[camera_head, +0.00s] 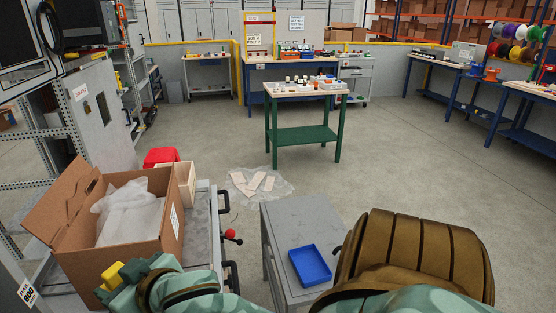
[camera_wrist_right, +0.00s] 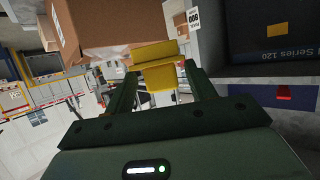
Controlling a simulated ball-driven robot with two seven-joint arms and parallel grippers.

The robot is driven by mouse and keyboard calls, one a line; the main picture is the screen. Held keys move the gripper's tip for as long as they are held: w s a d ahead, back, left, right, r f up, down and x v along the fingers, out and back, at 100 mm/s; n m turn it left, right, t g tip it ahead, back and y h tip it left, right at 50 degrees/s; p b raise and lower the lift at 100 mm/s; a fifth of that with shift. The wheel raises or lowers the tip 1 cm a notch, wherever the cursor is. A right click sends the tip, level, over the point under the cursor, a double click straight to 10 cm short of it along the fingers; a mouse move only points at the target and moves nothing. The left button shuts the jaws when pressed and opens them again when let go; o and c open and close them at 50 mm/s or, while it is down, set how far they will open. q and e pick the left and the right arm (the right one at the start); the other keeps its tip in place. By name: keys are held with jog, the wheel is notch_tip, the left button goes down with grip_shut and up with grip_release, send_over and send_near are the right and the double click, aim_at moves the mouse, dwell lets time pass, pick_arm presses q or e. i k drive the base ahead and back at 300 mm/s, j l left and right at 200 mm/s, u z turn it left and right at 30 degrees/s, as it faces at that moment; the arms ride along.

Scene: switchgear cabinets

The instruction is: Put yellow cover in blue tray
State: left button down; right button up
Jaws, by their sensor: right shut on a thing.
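The yellow cover (camera_head: 112,274) is a small block-like piece at the lower left of the head view, just in front of the cardboard box. My right gripper (camera_head: 116,279) is shut on it. In the right wrist view the cover (camera_wrist_right: 160,76) sits between the two dark green fingers, with the cardboard box behind it. The blue tray (camera_head: 310,265) is shallow and looks empty. It lies on top of a grey cabinet (camera_head: 285,222) at bottom centre, to the right of and apart from the gripper. My left gripper is not in view.
An open cardboard box (camera_head: 125,262) with white wrapping stands on a grey bench at the left. A red-knobbed lever (camera_head: 230,235) is between it and the tray's cabinet. A green table (camera_head: 304,135) stands further back. Thin pieces on plastic sheeting (camera_head: 258,183) lie on the floor.

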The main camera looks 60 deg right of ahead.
aim_at(308, 266)
jog(key=i+z, duration=0.1)
jog(key=z, duration=0.8)
jog(key=i+z, duration=0.15)
jog(key=z, duration=0.3)
jog(key=i+z, duration=0.1)
jog(key=z, duration=0.8)
jog(key=i+j, duration=0.2)
jog(key=i+j+z, duration=0.1)
jog(key=j, duration=0.25)
jog(key=i, duration=0.05)
